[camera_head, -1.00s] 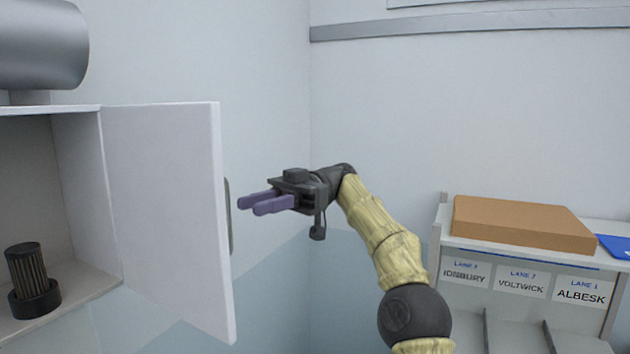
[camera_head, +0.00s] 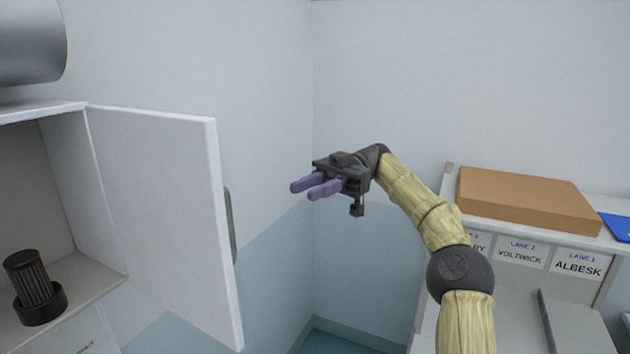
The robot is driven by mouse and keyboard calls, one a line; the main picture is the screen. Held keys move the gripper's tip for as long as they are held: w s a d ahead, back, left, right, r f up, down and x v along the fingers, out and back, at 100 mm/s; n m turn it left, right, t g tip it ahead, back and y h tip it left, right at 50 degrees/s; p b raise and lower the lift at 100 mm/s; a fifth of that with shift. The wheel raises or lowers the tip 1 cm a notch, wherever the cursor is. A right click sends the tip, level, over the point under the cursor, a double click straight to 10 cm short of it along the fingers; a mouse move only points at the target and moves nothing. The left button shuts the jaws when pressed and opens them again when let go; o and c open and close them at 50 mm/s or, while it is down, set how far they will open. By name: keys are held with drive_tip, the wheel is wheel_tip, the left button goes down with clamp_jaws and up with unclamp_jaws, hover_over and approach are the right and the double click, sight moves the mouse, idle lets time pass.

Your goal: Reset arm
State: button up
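My gripper (camera_head: 308,189) is in mid-air near the middle of the view, its two purple fingers pointing left. A gap shows between the fingers and nothing is held. The fingers are to the right of the open white cabinet door (camera_head: 160,210) and its grey handle (camera_head: 230,225), apart from both. My arm comes up from the lower right.
The cabinet (camera_head: 60,155) at left stands open with a dark ribbed cylinder (camera_head: 33,285) inside. A silver cylinder (camera_head: 28,40) is on top. At right, a brown box (camera_head: 525,198) and a blue item (camera_head: 617,227) lie on a lane-labelled rack (camera_head: 548,245). Floor shows at bottom centre.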

drive_tip(key=shift+s, duration=0.1)
drive_tip(key=s+a+f+m+t+h+b, duration=0.25)
drive_tip(key=a+f+m, duration=0.35)
drive_tip(key=f, duration=0.4)
drive_tip(key=s+a+f+m+t+h+b, duration=0.1)
drive_tip(key=a+f+m+t+b, duration=0.2)
drive_tip(key=a+f+m, duration=0.5)
drive_tip(key=s+d+f+m+t+h+b, duration=0.1)
drive_tip(key=d+f+m+t+h+b, duration=0.15)
drive_tip(key=f, duration=0.55)
drive_tip(key=s+d+f+m+t+h+b, duration=0.1)
drive_tip(key=d+f+b, duration=0.15)
drive_tip(key=f, duration=0.65)
drive_tip(key=s+d+f+m+t+h+b, duration=0.3)
drive_tip(key=s+d+f, duration=0.3)
drive_tip(key=d+f, duration=0.2)
drive_tip(key=s+d+f+m+t+h+b, duration=0.2)
drive_tip(key=s+d+f+m, duration=0.4)
drive_tip(key=d, duration=0.7)
wheel_tip(320, 180, down, 3)
drive_tip(key=shift+s+r+t+h+b, duration=0.15)
drive_tip(key=shift+s+t+h+b, duration=0.35)
drive_tip(key=shift+b, duration=0.45)
